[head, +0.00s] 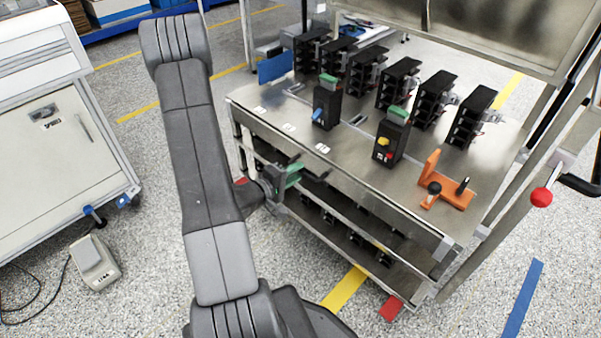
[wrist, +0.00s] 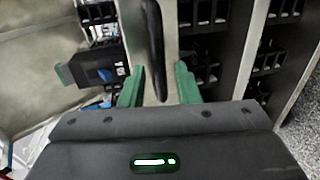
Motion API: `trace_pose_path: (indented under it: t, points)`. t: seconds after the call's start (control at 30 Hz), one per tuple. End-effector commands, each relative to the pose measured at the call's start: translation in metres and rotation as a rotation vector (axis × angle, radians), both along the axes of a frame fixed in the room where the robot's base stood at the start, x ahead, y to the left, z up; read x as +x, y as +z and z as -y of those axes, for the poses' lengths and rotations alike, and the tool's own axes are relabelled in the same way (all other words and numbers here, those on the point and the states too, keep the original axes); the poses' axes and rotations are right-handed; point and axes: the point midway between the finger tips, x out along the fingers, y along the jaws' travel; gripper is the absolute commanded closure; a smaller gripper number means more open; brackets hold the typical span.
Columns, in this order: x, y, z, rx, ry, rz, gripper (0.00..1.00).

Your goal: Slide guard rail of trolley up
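The trolley (head: 300,112) has a metal top and stands right of my arm. Its guard rail is a metal strip along the front side; in the wrist view the strip (wrist: 172,55) runs up the picture, with a dark handle (wrist: 154,45) on it. My gripper (head: 285,180) is at the trolley's front side, just below the top's edge. In the wrist view the two green fingers (wrist: 160,86) are spread apart, one on each side of the strip's near part. I cannot tell whether either finger touches the rail.
Several black breakers (head: 393,84) stand on the trolley top, some with green tabs. An orange bracket (head: 448,188) sits near its right corner. A red ball knob (head: 541,197) is on the right.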

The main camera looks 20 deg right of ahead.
Motion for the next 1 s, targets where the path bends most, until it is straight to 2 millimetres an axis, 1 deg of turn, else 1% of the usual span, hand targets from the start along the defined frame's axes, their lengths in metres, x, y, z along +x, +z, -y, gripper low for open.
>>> trace_pose_path:
  t: [0.03,0.1,0.2,0.33,0.57,0.6,0.73,1.0]
  points:
    - [0.002,-0.003,0.007,0.001,-0.004,0.002,0.71]
    - [0.005,-0.005,0.014,0.002,-0.003,0.002,0.71]
    - [0.009,-0.005,0.021,0.001,-0.002,0.001,0.71]
    - [0.010,-0.006,0.025,0.000,0.000,0.001,0.71]
    - [0.011,-0.006,0.025,0.000,0.001,0.001,0.71]
    - [0.011,-0.006,0.025,0.001,0.001,0.001,0.75]
    - [0.011,-0.006,0.025,0.001,0.001,0.001,1.00]
    - [0.011,-0.004,0.025,0.001,0.000,0.001,1.00]
